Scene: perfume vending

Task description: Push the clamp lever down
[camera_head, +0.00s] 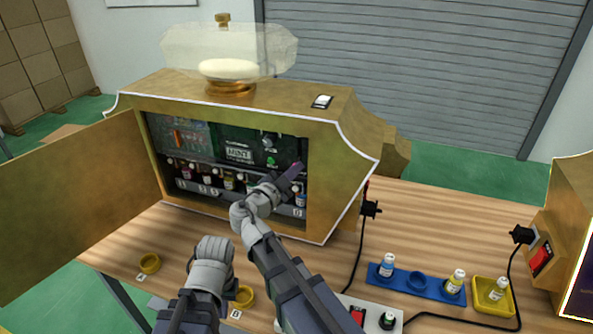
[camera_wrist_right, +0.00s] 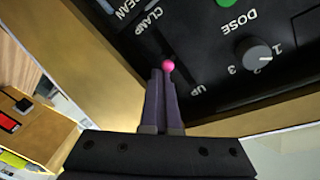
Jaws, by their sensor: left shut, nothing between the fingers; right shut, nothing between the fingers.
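The clamp lever shows as a pink ball knob (camera_wrist_right: 168,66) on the dark panel in the right wrist view, near the lettering CLAMP and UP. My right gripper (camera_head: 296,167) reaches into the open front of the gold machine in the head view. In the right wrist view its purple fingers (camera_wrist_right: 163,74) are shut and empty, with their tips right at the knob. I cannot tell whether they touch it. The lever is not clear in the head view. My left gripper (camera_head: 213,247) is low in front of the machine, shut, its fingertips hard to see.
The gold machine (camera_head: 345,148) has its door (camera_head: 80,205) swung open to the left. Several small bottles stand inside. A dose dial (camera_wrist_right: 254,54) is on the panel near the knob. On the table are yellow rings (camera_head: 149,263), a blue rack (camera_head: 435,288) and a yellow tray (camera_head: 478,306).

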